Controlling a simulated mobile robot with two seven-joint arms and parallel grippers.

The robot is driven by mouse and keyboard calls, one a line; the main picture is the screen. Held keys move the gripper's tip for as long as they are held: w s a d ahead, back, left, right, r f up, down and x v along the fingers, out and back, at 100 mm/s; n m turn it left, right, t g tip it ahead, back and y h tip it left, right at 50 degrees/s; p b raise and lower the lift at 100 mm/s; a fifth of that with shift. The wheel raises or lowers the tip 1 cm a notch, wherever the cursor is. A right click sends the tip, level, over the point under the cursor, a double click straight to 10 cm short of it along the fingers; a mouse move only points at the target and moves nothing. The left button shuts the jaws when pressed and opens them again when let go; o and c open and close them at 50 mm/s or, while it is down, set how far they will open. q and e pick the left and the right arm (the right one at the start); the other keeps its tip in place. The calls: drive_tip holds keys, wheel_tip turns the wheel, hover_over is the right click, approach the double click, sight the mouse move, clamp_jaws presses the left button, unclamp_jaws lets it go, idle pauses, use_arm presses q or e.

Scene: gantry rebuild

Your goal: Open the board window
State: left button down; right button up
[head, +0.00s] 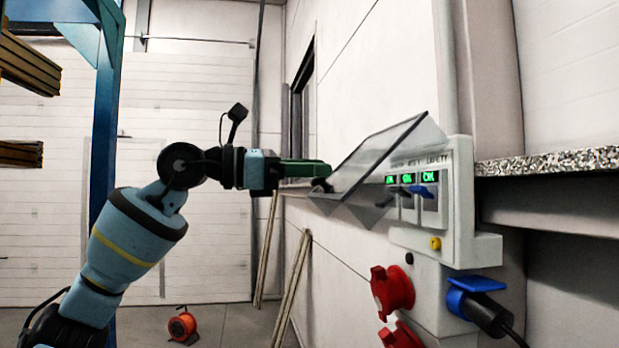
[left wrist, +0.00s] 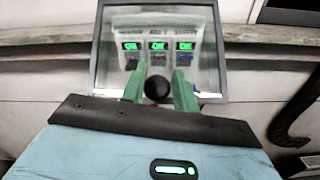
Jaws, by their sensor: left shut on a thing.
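The board window (head: 372,150) is a clear, see-through cover on the pale switch board (head: 460,205). It is swung out from the board and tilted, its lower edge out towards my left gripper (head: 322,179). In the left wrist view the window (left wrist: 103,50) shows as a dark-edged clear pane in front of the switches. The green fingers of my left gripper (left wrist: 158,92) are shut on the window's round black knob (left wrist: 157,88). Behind the pane are three lit green displays (head: 407,178) with switches below them. My right gripper is in neither view.
Red sockets (head: 391,290) and a blue socket with a black plug (head: 478,300) sit below the board. A speckled ledge (head: 550,160) runs to its right. Wooden poles (head: 292,285) lean on the wall; an orange cable reel (head: 183,326) lies on the floor.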

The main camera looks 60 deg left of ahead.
use_arm(q)
drive_tip(key=c, duration=2.2)
unclamp_jaws()
drive_tip(key=shift+s+r, duration=0.1)
drive_tip(key=shift+r, duration=0.3)
drive_tip(key=c, duration=1.9)
unclamp_jaws()
drive_tip(key=shift+s, duration=0.2)
drive_tip(key=shift+c, duration=0.2)
drive_tip(key=o, duration=0.5)
drive_tip(key=shift+w+a+f, duration=0.3)
drive_tip(key=shift+w+a, duration=0.05)
drive_tip(key=shift+w, duration=0.1)
drive_tip(key=shift+o, duration=1)
drive_tip(key=shift+w, duration=0.1)
drive_tip(key=shift+o, duration=0.9)
drive_tip(key=shift+d, duration=0.15)
drive_tip(key=shift+s+r, duration=0.1)
drive_tip(key=shift+s, duration=0.15)
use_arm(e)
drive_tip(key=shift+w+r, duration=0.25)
